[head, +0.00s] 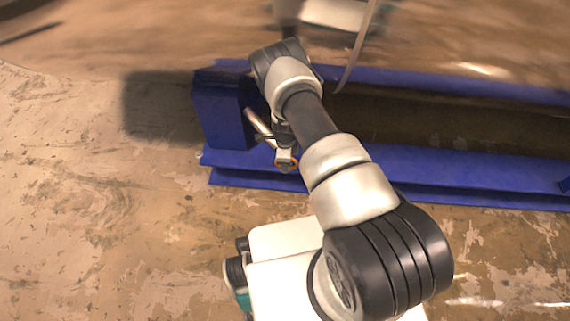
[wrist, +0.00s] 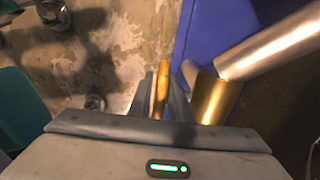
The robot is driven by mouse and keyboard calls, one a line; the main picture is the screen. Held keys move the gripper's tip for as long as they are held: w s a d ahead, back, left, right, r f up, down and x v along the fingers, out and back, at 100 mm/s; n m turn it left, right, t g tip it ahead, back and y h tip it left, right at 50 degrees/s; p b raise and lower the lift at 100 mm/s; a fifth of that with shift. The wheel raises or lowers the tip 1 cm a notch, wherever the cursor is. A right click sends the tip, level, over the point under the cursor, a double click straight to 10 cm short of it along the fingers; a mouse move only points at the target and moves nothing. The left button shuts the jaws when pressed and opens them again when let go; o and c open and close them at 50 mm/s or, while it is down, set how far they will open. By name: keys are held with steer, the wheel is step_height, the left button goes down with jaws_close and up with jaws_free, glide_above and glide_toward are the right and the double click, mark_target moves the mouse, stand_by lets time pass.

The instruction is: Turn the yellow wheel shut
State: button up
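The yellow wheel (wrist: 162,88) shows nearly edge-on in the wrist view, as a narrow upright band between the two dark fingers of my gripper (wrist: 161,82). The fingers stand close on both sides of it; whether they press on it is not clear. A brass valve body (wrist: 214,99) is just right of the fingers, with a silver pipe (wrist: 275,46) running from it to the upper right. In the head view a small orange arc of the wheel (head: 293,163) shows beneath my arm, and my arm hides most of the gripper.
A blue frame (head: 225,112) stands around the pipe and valve, with a long blue beam (head: 450,172) running right. A large curved metal surface (head: 150,35) lies behind it. The worn floor (head: 80,200) is clear at the left.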

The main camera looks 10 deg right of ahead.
jaws_close()
steer(key=shift+y, duration=0.3)
steer(key=shift+t+y, duration=0.4)
steer(key=shift+y, duration=0.4)
steer(key=t+y, duration=0.1)
steer(key=y, duration=0.2)
steer(key=shift+r, duration=0.15)
steer(key=y, duration=0.2)
steer(key=t+y, duration=0.1)
steer(key=y, duration=0.1)
steer(key=shift+w+a+r+t+y, duration=0.1)
steer(key=shift+a+r+t+y, duration=0.05)
steer(key=shift+t+y, duration=0.15)
steer(key=shift+r+t+y, duration=0.15)
steer(key=shift+t+y, duration=0.35)
steer(key=shift+y, duration=1.3)
steer(key=shift+r, duration=0.1)
